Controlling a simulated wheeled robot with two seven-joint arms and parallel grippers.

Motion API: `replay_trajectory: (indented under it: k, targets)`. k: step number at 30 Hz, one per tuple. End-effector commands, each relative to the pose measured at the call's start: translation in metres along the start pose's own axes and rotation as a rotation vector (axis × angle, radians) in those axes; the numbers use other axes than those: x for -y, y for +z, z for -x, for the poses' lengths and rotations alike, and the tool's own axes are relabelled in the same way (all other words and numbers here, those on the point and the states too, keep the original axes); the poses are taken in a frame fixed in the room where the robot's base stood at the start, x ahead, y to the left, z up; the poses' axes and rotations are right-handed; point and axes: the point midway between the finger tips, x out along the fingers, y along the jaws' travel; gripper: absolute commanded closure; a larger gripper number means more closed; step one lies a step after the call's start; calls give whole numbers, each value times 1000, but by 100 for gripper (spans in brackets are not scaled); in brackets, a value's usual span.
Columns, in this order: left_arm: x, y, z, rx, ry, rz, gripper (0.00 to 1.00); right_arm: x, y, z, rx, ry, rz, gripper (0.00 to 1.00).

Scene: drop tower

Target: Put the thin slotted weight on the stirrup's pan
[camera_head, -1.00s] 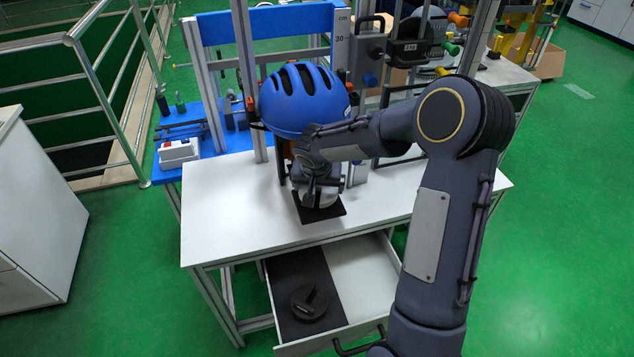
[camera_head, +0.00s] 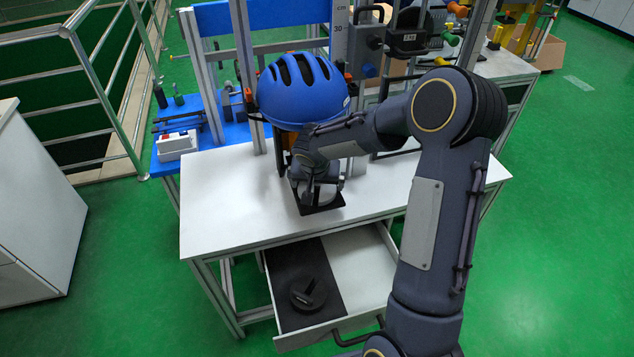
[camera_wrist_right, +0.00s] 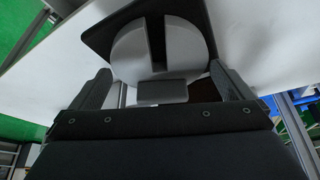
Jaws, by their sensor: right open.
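A light grey round weight with a slot (camera_wrist_right: 186,45) lies on a black square plate (camera_wrist_right: 97,38), which looks like the stirrup's pan. A small grey tab (camera_wrist_right: 162,91) sticks out from the weight towards my right gripper. My right gripper (camera_wrist_right: 158,70) is open, one finger on each side of the tab, with visible gaps. In the head view my right wrist hides most of the weight, and the black plate (camera_head: 325,206) shows below it on the white table. A dark round weight with a raised grip (camera_head: 308,294) lies in the open drawer. My left gripper is out of view.
A blue helmet (camera_head: 303,92) hangs just above and behind my right wrist, between metal uprights. The drawer (camera_head: 357,265) stands open below the table's front edge. The left part of the white table (camera_head: 225,205) is clear. A blue bench stands behind.

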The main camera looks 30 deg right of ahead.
Motion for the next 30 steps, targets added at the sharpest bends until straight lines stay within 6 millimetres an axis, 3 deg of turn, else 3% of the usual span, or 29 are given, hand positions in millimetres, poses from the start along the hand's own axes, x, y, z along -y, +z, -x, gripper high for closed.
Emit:
replay_trajectory:
  k: [12, 22, 26, 30]
  targets:
    - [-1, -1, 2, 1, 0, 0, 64, 1, -1, 86, -6, -4, 0, 0]
    - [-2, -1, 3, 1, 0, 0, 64, -7, 6, 125, 6, -12, 12, 0]
    - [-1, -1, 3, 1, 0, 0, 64, -32, 36, 159, 37, -66, 67, 0]
    - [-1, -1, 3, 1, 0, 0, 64, -64, 97, 198, 80, -194, 160, 0]
